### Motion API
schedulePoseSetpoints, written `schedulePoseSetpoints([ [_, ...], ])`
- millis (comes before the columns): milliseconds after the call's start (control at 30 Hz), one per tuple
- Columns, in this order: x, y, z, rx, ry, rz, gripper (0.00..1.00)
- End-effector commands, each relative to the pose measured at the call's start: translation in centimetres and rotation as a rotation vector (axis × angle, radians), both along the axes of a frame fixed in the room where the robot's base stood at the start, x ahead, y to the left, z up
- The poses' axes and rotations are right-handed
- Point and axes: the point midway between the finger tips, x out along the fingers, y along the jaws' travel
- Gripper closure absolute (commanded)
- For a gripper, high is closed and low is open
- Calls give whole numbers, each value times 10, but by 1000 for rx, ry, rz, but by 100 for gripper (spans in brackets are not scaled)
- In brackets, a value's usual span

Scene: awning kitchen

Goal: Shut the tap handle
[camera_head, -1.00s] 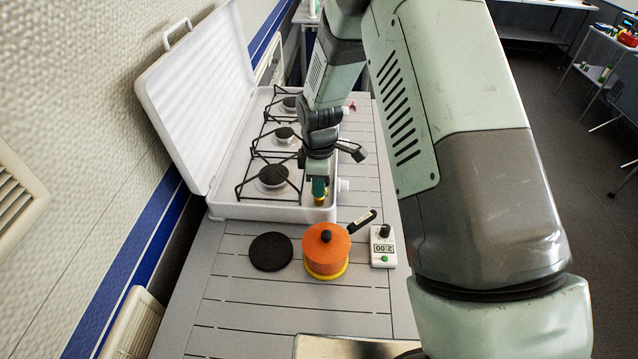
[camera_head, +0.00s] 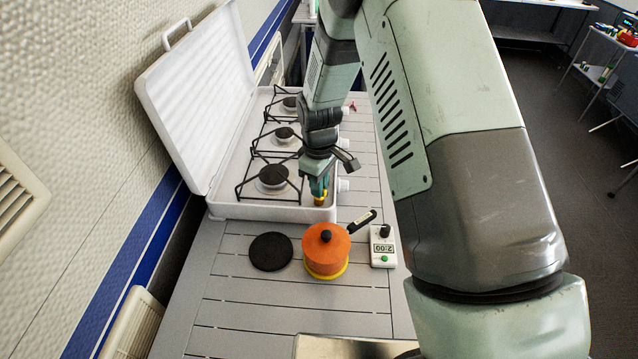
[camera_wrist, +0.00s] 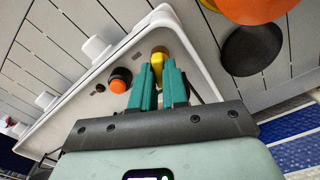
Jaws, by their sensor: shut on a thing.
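The yellow tap handle (camera_wrist: 159,54) is at the near corner of the white camp stove (camera_wrist: 85,95), between my gripper's fingertips. In the head view a small bit of the yellow tap handle (camera_head: 321,201) shows just below the fingers. My gripper (camera_wrist: 158,70), with teal fingers, is shut on the handle. It also shows in the head view (camera_head: 319,190), low over the stove's near right corner. The fingers hide part of the handle, so its exact angle cannot be told.
An orange pot (camera_head: 326,248) on a yellow base, a black disc (camera_head: 271,251) and a white timer (camera_head: 383,247) stand close in front of the stove. An orange-and-black button (camera_wrist: 120,80) sits on the stove beside the fingers. The stove's raised lid (camera_head: 195,95) stands on the left.

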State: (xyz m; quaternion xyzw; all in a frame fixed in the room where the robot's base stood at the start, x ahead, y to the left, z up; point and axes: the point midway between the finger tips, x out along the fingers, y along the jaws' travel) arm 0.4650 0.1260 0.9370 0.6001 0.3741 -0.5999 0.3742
Motion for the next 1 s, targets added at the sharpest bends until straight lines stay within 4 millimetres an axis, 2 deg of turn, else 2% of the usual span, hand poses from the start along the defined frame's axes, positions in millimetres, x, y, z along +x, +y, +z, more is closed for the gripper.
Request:
schedulePoseSetpoints([
  [1000,0,0,1,-1,0,-925,100],
])
